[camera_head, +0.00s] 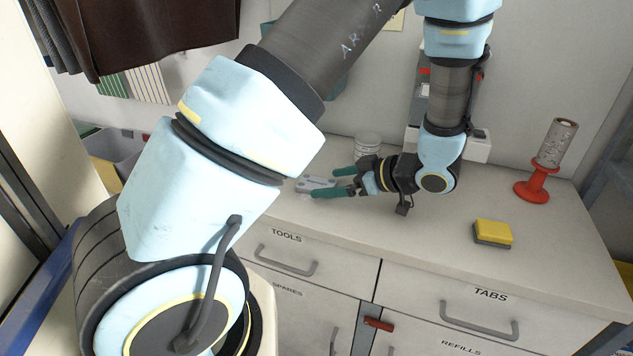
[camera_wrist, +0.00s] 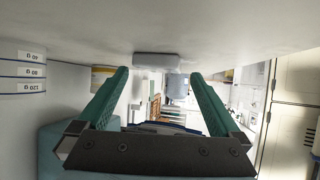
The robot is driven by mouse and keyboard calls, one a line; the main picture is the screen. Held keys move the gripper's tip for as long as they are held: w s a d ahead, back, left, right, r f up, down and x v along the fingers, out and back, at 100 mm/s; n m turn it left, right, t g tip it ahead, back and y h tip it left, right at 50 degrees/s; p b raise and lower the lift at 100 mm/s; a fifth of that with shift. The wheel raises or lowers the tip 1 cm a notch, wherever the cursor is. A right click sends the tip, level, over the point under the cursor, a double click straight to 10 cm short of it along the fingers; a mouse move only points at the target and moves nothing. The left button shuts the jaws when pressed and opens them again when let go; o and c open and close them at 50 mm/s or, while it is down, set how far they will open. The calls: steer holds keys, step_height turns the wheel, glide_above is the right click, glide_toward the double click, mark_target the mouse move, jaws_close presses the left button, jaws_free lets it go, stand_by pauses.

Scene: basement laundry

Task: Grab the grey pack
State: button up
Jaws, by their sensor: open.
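The grey pack (camera_head: 311,183) lies flat on the light counter left of centre in the head view. It also shows in the wrist view (camera_wrist: 157,60), just beyond the fingertips and roughly centred between them. My gripper (camera_head: 325,182) is low over the counter and points left, with its green fingers spread open. Whether a finger touches the pack, I cannot tell.
A white round container (camera_head: 367,143) stands close behind my gripper. A yellow and grey sponge (camera_head: 493,233) and a red stand with a speckled roll (camera_head: 538,183) are to the right. The counter (camera_head: 440,228) is clear in front. Drawers and cupboards are below.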

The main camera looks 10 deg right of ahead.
mark_target(317, 186)
steer(key=shift+x, duration=1.15)
steer(key=c, duration=1.3)
steer(key=shift+c, duration=0.2)
